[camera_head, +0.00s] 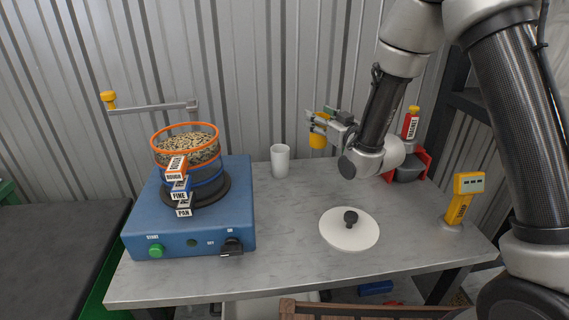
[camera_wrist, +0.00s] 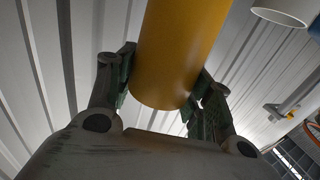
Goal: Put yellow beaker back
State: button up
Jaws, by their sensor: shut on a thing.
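The yellow beaker (camera_head: 318,138) is at the back of the table in the head view, to the right of a white cup. My gripper (camera_head: 322,124) is shut on it from the right, and the fingers hide part of its upper body. In the wrist view the beaker (camera_wrist: 172,60) fills the space between my two fingers (camera_wrist: 165,85), with one finger on each side.
A white cup (camera_head: 280,161) stands left of the beaker. A blue shaker (camera_head: 240,205) carries a sieve stack (camera_head: 186,150) of grain. A white lid (camera_head: 349,229) lies in front. A red holder (camera_head: 412,160) and a yellow device (camera_head: 461,198) stand right. The front middle of the table (camera_head: 280,250) is clear.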

aim_at(317, 147)
jog(key=f, duration=0.5)
jog(key=shift+w+a, duration=0.1)
jog(key=shift+a, duration=0.15)
jog(key=shift+d+f, duration=0.1)
jog(key=shift+f, duration=2.3)
jog(key=shift+f, duration=0.1)
jog(key=o, duration=1.2)
jog(key=shift+c, duration=0.2)
